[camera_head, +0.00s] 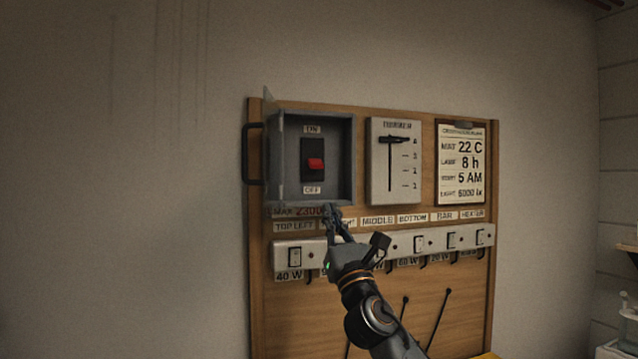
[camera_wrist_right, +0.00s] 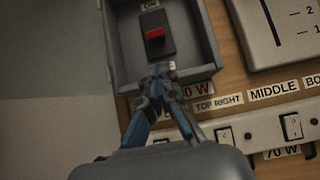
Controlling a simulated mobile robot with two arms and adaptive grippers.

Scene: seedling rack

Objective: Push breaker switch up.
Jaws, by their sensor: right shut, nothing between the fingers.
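The breaker switch (camera_head: 316,163) is a red lever on a black plate, between an ON label above and an OFF label below. It sits inside a grey box (camera_head: 347,160) whose door stands open at the left. The red lever also shows in the right wrist view (camera_wrist_right: 155,34); I cannot tell for sure which way it is thrown. My right gripper (camera_head: 332,212) is shut and empty, with its tips just below the box's lower edge. In the right wrist view the fingertips (camera_wrist_right: 157,72) are together below the lever, apart from it. My left gripper is not in view.
A wooden board (camera_head: 375,315) carries the box, a slider panel (camera_head: 405,185), a clipboard sheet (camera_head: 461,170) and a white strip of small switches (camera_head: 310,256) under labels. The open box door with its black handle (camera_head: 254,153) stands at the left. The wall left of the board is bare.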

